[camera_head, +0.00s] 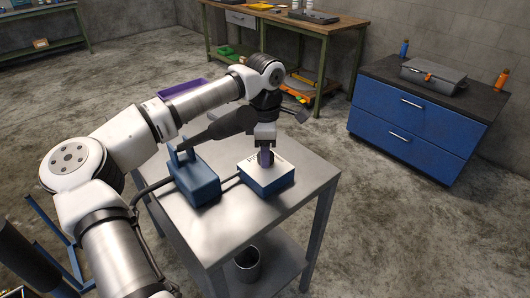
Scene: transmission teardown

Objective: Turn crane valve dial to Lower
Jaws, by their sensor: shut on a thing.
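The crane valve is a blue box (267,184) with a white top plate, standing on a grey metal table (221,238). Dark lettering on the plate is too small and partly covered to read. A dial knob (265,157) rises from the plate. My gripper (265,148) points straight down over the box and is shut on the knob. The fingers cover much of the knob, so I cannot tell which marking it points to.
A blue unit with a handle (196,182) stands left of the valve box, close to my arm. A bucket (247,264) sits on the lower shelf. A blue drawer cabinet (415,125) and a wooden workbench (293,23) stand behind. The table's right front is bare.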

